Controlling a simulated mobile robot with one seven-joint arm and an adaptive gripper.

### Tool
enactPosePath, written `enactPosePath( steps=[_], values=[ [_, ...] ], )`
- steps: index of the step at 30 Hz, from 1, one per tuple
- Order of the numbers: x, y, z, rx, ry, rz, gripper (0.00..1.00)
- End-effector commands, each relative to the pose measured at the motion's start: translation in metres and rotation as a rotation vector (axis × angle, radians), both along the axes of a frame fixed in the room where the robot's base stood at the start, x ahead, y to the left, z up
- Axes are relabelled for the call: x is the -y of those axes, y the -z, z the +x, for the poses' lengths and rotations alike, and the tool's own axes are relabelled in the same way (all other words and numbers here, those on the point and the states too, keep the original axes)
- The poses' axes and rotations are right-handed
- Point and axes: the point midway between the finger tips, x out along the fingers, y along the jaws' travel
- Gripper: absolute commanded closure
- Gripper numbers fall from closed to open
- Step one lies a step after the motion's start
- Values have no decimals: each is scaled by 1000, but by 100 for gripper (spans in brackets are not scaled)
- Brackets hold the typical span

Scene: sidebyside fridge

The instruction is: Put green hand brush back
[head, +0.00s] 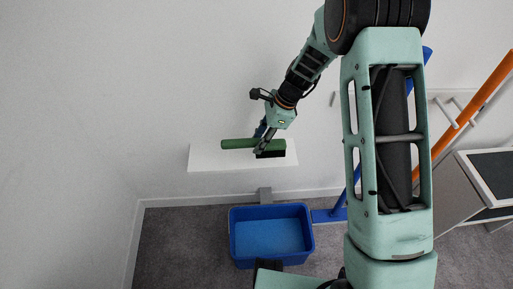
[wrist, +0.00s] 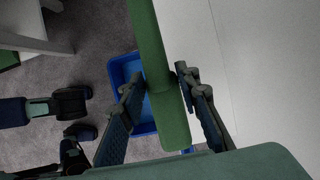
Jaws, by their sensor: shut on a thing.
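The green hand brush (head: 238,143) has a long green body and black bristles that show at its right end in the head view. My gripper (head: 262,146) is shut on the green hand brush. In the wrist view the brush (wrist: 152,50) runs lengthwise between the two fingers of my gripper (wrist: 160,92). In the head view the brush lies roughly level over the white wall shelf (head: 205,162). I cannot tell whether it touches the shelf. The fingers hide part of the brush.
A blue bin (head: 270,238) stands on the grey carpet below the shelf. To the right, an orange pole (head: 482,95) and a blue pole (head: 347,190) lean near the wall rack. A cabinet (head: 480,185) stands at far right. The left part of the shelf looks bare.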

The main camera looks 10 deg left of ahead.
Motion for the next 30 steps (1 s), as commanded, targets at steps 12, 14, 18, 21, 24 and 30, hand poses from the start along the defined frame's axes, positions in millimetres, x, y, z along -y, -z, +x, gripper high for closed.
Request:
enactPosePath(
  steps=[12,14,18,21,24,30],
  values=[
    [-14,35,24,1,-2,0,90],
    [-14,43,25,-1,-1,0,90],
    [-14,59,25,0,0,0,90],
    [-14,60,25,3,-1,1,90],
    [-14,60,25,3,-1,1,90],
    [-14,64,25,2,-1,0,68]
  ],
)
